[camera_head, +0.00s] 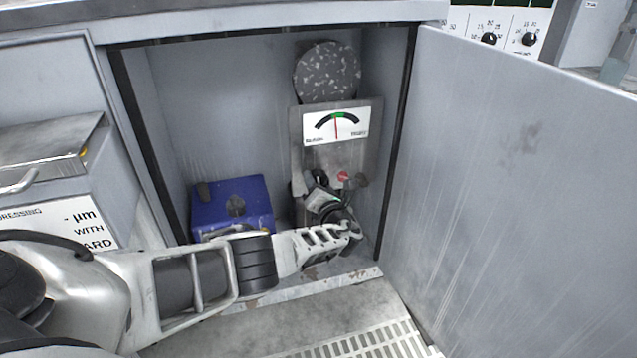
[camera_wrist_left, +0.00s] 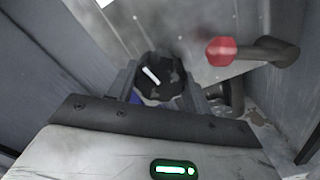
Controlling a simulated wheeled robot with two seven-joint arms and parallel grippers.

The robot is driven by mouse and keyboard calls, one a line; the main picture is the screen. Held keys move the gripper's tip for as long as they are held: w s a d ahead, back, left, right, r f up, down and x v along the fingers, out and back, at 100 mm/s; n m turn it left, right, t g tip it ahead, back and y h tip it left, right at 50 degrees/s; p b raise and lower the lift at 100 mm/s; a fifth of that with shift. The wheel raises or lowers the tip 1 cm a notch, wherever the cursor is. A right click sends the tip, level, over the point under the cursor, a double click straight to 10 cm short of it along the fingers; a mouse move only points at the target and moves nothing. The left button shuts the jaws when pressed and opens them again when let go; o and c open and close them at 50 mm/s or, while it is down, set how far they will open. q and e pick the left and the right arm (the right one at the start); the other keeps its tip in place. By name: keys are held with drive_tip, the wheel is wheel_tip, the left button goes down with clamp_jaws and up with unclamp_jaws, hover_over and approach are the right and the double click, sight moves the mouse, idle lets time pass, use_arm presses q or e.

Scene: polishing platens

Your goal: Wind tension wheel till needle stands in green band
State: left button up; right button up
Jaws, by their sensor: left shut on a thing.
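The tension gauge (camera_head: 318,134) is a white plate on the grey panel inside the open cabinet. Its red needle (camera_head: 336,129) stands almost upright, its tip at or just under the small green band (camera_head: 338,115) at the top of the black arc. My left gripper (camera_head: 325,202) reaches into the cabinet below the gauge. In the left wrist view, its fingers are shut on a black round wheel (camera_wrist_left: 160,80) with a white mark. In the head view the gripper largely hides the wheel. My right gripper is not in view.
A red-capped lever (camera_wrist_left: 221,51) sits close beside the wheel; its red cap shows in the head view (camera_head: 343,176). A blue box (camera_head: 233,203) stands left in the cabinet, a speckled disc (camera_head: 327,72) above the gauge. The open door (camera_head: 520,190) bounds the right side.

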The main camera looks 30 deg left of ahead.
sight(319, 183)
use_arm(q)
drive_tip(key=shift+s+f, duration=0.1)
drive_tip(key=shift+f, duration=0.05)
drive_tip(key=o, duration=1)
drive_tip(key=shift+c, duration=0.2)
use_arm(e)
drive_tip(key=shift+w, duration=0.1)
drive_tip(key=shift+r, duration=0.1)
use_arm(q)
drive_tip(key=p+v, duration=0.4)
drive_tip(key=v, duration=0.1)
drive_tip(key=shift+s+d+r, duration=0.1)
drive_tip(key=shift+d+r, duration=0.1)
drive_tip(key=shift+r, duration=0.2)
drive_tip(key=p+v, duration=0.4)
drive_tip(key=v, duration=0.6)
drive_tip(key=shift+s+d+f, duration=0.15)
drive_tip(key=shift+s+f, duration=0.05)
drive_tip(key=shift+f, duration=0.15)
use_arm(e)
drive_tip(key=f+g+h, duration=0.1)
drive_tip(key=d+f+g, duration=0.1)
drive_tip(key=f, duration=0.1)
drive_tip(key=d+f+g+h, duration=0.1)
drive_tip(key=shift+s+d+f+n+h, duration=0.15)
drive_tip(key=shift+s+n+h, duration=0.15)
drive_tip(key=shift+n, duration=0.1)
use_arm(q)
drive_tip(key=shift+r, duration=0.1)
